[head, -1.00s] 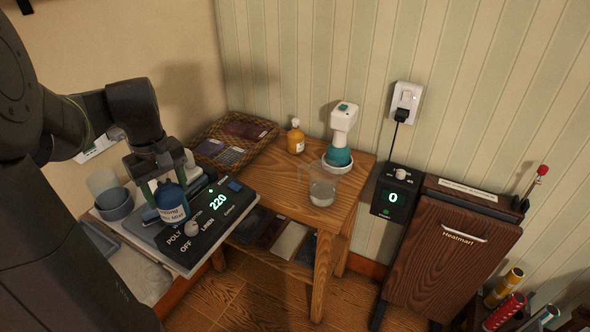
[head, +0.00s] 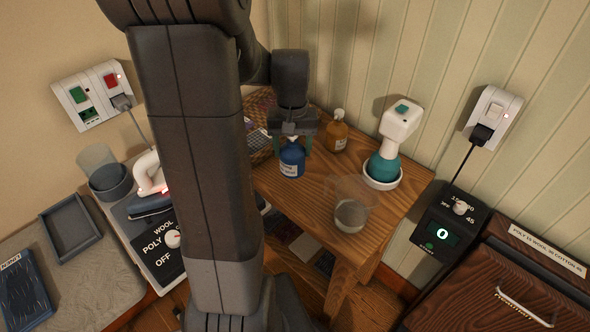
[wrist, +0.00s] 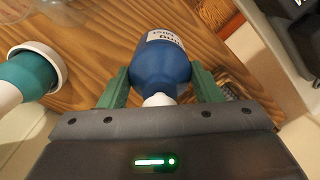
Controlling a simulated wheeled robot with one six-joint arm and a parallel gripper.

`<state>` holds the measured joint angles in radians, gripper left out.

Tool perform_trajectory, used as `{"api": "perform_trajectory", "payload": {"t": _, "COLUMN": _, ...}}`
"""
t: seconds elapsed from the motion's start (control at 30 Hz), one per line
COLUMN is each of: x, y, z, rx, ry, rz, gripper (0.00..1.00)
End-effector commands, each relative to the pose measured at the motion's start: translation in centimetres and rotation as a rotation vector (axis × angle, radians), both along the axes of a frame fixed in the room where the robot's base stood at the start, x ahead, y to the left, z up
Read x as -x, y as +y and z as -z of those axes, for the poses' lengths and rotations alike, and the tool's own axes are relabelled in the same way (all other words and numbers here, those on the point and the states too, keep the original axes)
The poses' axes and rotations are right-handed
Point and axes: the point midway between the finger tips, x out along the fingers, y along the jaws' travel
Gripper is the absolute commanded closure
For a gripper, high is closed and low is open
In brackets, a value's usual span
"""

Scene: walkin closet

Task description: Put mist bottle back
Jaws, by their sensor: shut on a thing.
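The blue mist bottle (head: 291,160) with a white label is upright at the wooden side table (head: 300,198), near its left part. I cannot tell for sure whether its base touches the top. My gripper (head: 292,130) is over it, shut on its upper part. In the wrist view the green fingers grip both sides of the blue bottle (wrist: 162,62), with the wooden top behind it. An amber bottle (head: 336,132) stands just to the right and behind.
A teal and white device (head: 390,145) in a white dish and a clear cup (head: 351,205) stand on the table's right side. A woven tray (head: 262,148) lies behind my arm. The iron (head: 151,175) and control panel (head: 160,253) are at left.

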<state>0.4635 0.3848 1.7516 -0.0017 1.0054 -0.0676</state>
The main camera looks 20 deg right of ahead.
Motion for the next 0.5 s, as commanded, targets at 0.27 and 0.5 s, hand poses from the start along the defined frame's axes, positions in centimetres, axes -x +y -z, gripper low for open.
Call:
{"api": "perform_trajectory", "payload": {"t": 0.27, "x": 0.0, "y": 0.0, "z": 3.3, "rx": -0.001, "ry": 0.003, "rz": -0.002, "gripper": 0.79}}
{"api": "perform_trajectory", "payload": {"t": 0.5, "x": 0.0, "y": 0.0, "z": 5.9, "rx": 0.0, "ry": -0.001, "rz": -0.002, "gripper": 0.79}}
